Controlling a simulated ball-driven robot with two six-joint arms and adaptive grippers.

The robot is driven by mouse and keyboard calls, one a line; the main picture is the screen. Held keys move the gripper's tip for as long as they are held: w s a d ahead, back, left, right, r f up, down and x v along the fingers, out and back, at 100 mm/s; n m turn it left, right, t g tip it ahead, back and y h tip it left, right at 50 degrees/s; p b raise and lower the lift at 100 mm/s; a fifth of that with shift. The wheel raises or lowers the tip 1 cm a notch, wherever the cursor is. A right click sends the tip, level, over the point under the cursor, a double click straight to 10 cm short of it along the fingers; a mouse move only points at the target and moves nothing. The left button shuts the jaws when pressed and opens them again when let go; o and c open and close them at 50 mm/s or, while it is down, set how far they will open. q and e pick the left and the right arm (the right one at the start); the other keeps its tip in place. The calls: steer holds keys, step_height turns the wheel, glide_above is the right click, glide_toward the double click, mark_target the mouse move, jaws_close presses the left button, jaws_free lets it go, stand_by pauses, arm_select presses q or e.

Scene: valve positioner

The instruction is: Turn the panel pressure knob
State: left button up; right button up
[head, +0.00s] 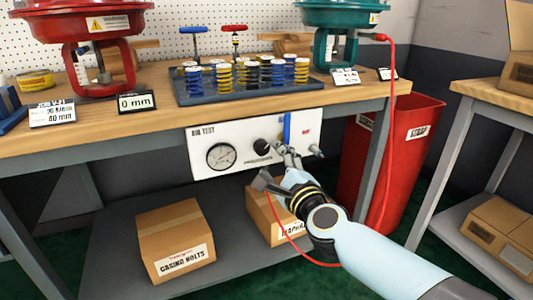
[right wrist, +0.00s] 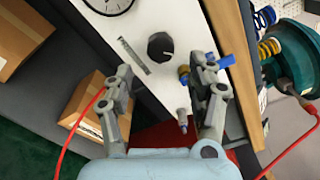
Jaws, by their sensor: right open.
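The black pressure knob (head: 262,146) is on the white AIR TEST panel (head: 199,139) under the bench top. In the right wrist view the round knob (right wrist: 160,46) has a pale pointer mark and sits beyond the fingertips, roughly between them. My right gripper (head: 272,166) is in front of the panel, just below and right of the knob. In the right wrist view its fingers (right wrist: 162,72) are spread wide with nothing between them. I see no contact with the knob. A round gauge (head: 221,156) is left of the knob; its reading is too small to tell. My left gripper is out of view.
A blue lever (head: 287,128) and a small fitting (head: 317,152) are right of the knob, close to my right finger. The bench top (head: 160,118) overhangs the panel. A red hose (head: 388,130) hangs at the right by a red scrap bin (head: 408,125). Boxes (head: 175,240) stand below.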

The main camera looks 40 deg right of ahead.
steer(key=v, duration=0.5)
steer(key=shift+s+a, duration=0.1)
steer(key=shift+s, duration=0.25)
steer(key=s+a+f+n+g+y+p, duration=0.15)
steer(key=s+f+n+g+p, duration=0.35)
steer(key=s+f, duration=0.6)
steer(key=s+a+f+n+g+y+p, duration=0.1)
steer(key=s+f+n+g+y+p, duration=0.15)
steer(key=s+f+n, duration=0.9)
steer(key=s+f+n+g, duration=0.5)
steer(key=s+f, duration=0.2)
steer(key=s, duration=0.5)
steer(key=s+f+n+g+h, duration=0.1)
steer(key=s+f+n+g, duration=0.3)
steer(key=s+f, duration=0.4)
steer(key=s+n, duration=0.1)
steer(key=s, duration=0.3)
steer(key=shift+s+g, duration=0.2)
steer(key=shift+g, duration=0.15)
